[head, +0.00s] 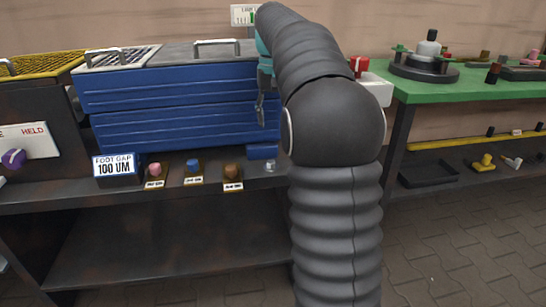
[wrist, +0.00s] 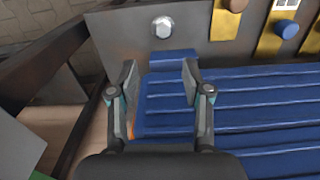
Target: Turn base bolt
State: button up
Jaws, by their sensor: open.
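A silver hex-headed bolt (wrist: 163,27) sits on a dark plate at the top of the wrist view. It also shows in the head view as a small light bolt (head: 269,166) at the right end of the dark shelf, beside my arm. My gripper (wrist: 158,78) is open, with nothing between its fingers. In the wrist view the bolt lies beyond the fingertips, apart from them. In the head view my gripper (head: 261,108) hangs in front of the right end of the blue box, above the bolt, partly hidden by my arm.
A blue ribbed box (head: 180,108) stands behind the shelf edge, with a small blue block (head: 262,151) near the bolt. Pink (head: 155,170), blue (head: 193,165) and brown (head: 232,171) knobs and a "FOOT GAP 100 UM" sign (head: 115,166) line the shelf. A green table (head: 480,92) stands right.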

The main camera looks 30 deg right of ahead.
aim_at(271, 161)
jog(key=f+b, duration=0.1)
jog(key=f, duration=0.3)
jog(key=f+b, duration=0.1)
jog(key=f, duration=0.3)
jog(key=f+b, duration=0.1)
jog(key=f, duration=0.3)
jog(key=shift+s+a+f, duration=0.1)
jog(key=shift+a+f, duration=0.15)
